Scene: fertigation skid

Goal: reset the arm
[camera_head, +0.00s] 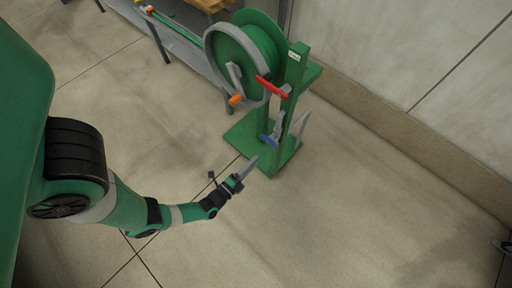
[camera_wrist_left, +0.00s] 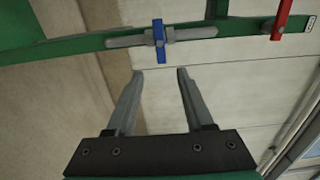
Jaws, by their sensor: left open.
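My left arm comes in from the left in the head view, and its gripper (camera_head: 247,168) is in front of the green stand (camera_head: 262,150). In the left wrist view the two fingers of the left gripper (camera_wrist_left: 160,73) are apart with nothing between them. The blue lever (camera_wrist_left: 158,40) on its grey fitting lies just beyond the fingertips in that view, apart from them. The blue lever also shows low on the stand in the head view (camera_head: 268,139).
The stand carries a green hose reel (camera_head: 258,45) with an orange-knobbed crank (camera_head: 236,99) and a red lever (camera_head: 271,87). A grey bench (camera_head: 190,45) stands behind at the upper left. A wall (camera_head: 400,60) runs along the right. The floor in front is clear.

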